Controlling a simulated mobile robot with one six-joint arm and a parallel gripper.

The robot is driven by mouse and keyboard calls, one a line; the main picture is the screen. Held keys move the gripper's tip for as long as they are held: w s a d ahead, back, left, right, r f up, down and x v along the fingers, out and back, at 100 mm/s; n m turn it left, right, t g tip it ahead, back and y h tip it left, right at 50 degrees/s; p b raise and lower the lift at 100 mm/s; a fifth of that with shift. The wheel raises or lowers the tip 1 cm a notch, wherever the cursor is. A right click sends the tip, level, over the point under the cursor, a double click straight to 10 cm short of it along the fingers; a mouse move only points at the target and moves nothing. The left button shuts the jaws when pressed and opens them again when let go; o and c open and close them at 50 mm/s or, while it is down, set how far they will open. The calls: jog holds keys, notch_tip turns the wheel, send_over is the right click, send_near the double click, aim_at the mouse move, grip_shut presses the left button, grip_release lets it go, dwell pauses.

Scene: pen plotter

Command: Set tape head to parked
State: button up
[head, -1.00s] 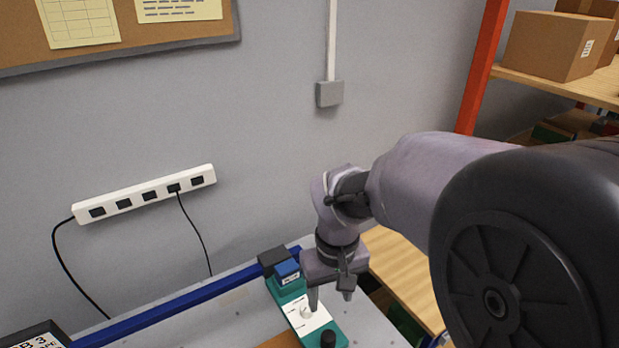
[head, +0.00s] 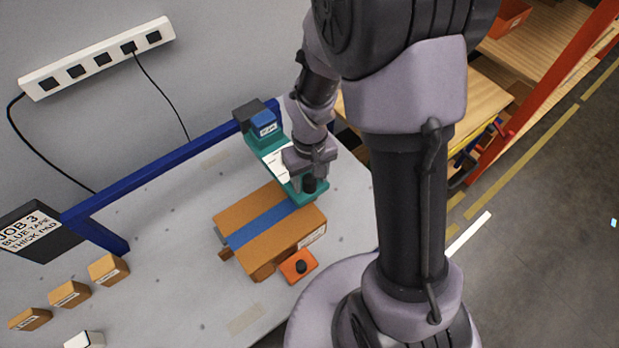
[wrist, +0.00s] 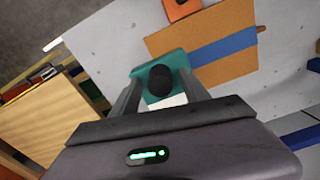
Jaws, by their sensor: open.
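The tape head is a teal unit (head: 262,142) with a blue labelled block (head: 263,123) at its back end and a white panel (head: 277,162) along its top. A black knob (head: 309,184) stands at its front end. My gripper (head: 303,172) points down over the front part of the panel, close to the knob, and partly hides the panel. In the wrist view, my gripper (wrist: 161,88) has its fingers apart, with the black knob (wrist: 160,79) appearing between them. I cannot tell whether a finger touches it. The panel's markings are too small to read.
A cardboard box (head: 252,217) with blue tape lies before the tape head, beside an orange block with a black button (head: 299,266). A blue rail (head: 170,168) edges the table. Small boxes (head: 70,293) and a "JOB 3, blue tape, thick pad" sign (head: 32,228) are left.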

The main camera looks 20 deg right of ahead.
grip_shut()
dwell(1.4)
